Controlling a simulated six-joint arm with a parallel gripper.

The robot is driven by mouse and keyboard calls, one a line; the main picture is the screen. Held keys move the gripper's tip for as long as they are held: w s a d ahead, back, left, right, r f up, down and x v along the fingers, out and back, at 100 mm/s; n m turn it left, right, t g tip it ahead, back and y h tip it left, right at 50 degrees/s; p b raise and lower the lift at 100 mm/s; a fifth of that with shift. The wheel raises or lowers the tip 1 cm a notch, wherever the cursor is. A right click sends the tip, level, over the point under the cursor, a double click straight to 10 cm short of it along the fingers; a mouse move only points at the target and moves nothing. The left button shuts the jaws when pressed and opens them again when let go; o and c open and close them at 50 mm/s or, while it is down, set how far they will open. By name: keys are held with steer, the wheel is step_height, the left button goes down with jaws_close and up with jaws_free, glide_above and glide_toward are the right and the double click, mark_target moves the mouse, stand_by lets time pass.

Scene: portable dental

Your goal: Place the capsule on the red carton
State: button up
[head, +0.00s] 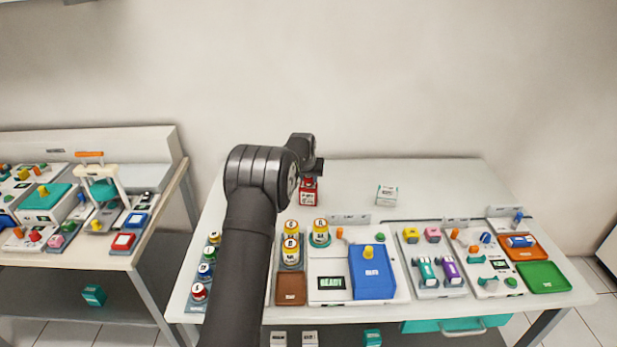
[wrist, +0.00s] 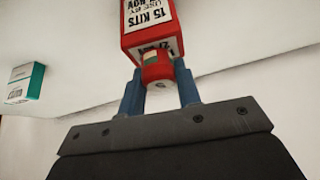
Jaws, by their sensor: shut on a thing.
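The red carton (head: 309,192) with a white label stands at the back of the table, just below the end of my arm in the head view. It also shows at the top of the wrist view (wrist: 150,22), with its printed label upside down. My gripper (wrist: 157,75) is shut on a small red capsule (wrist: 156,69) with a rounded end, held between two blue fingers. In the wrist view the capsule is right against the carton's near face in the picture. I cannot tell whether they touch. The capsule is not clear in the head view.
A white and teal box (head: 387,195) stands to the right of the carton. A blue box (head: 371,272), trays, and several capped containers crowd the front of the table. The back of the table right of the carton is otherwise clear. A second bench (head: 125,262) stands at left.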

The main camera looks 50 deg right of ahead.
steer(key=shift+f, duration=0.1)
steer(key=o, duration=0.9)
steer(key=shift+o, duration=0.2)
steer(key=shift+s+a+r, duration=0.1)
steer(key=shift+a+r, duration=0.05)
steer(key=shift+r, duration=0.4)
steer(key=v, duration=1.1)
